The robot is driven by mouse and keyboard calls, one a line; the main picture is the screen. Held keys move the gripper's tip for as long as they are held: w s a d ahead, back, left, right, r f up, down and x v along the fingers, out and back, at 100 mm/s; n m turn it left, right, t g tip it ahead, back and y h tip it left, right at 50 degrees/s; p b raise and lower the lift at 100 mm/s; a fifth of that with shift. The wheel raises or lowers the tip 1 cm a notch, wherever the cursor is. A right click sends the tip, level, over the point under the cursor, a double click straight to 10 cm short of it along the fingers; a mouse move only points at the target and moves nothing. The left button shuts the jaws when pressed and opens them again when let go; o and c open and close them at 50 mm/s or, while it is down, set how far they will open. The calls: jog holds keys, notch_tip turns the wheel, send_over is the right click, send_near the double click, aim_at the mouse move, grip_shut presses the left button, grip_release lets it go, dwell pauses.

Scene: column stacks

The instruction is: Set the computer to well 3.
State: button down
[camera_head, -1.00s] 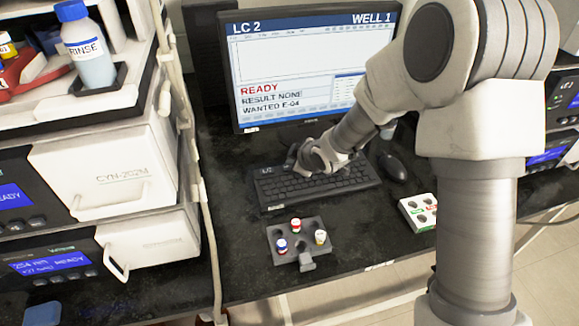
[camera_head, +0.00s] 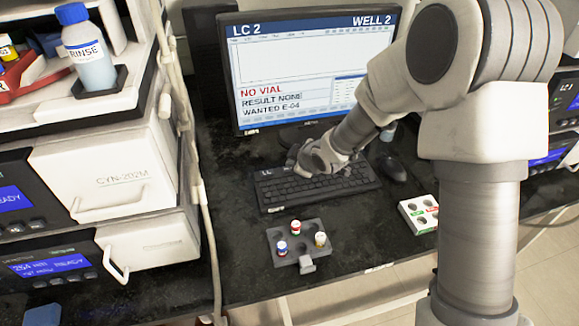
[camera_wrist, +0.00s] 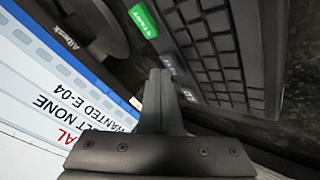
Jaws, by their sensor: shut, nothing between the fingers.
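The computer monitor (camera_head: 290,62) stands at the back of the bench. Its screen reads "LC 2", "WELL 2", "NO VIAL" in red, "RESULT NONE" and "WANTED E-04". The black keyboard (camera_head: 345,186) lies in front of it. My gripper (camera_head: 297,168) is over the keyboard's back left part, its fingers partly hidden by my wrist. In the wrist view my gripper (camera_wrist: 160,88) is shut and empty beside the keyboard's edge (camera_wrist: 215,45), near a few separate labelled keys. A green key (camera_wrist: 143,20) reads "START". I cannot tell whether the fingertips touch a key.
A grey vial rack (camera_head: 282,256) with three capped vials stands in front of the keyboard. A white tray (camera_head: 420,213) and a dark mouse (camera_head: 391,168) are to the right. A rinse bottle (camera_head: 88,50) stands on the instrument stack (camera_head: 105,165) at left.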

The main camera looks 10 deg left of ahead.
jog(key=shift+r, duration=0.35)
jog(key=shift+r, duration=0.15)
notch_tip(320, 180, up, 5)
jog(key=p, duration=0.4)
dwell(3.6)
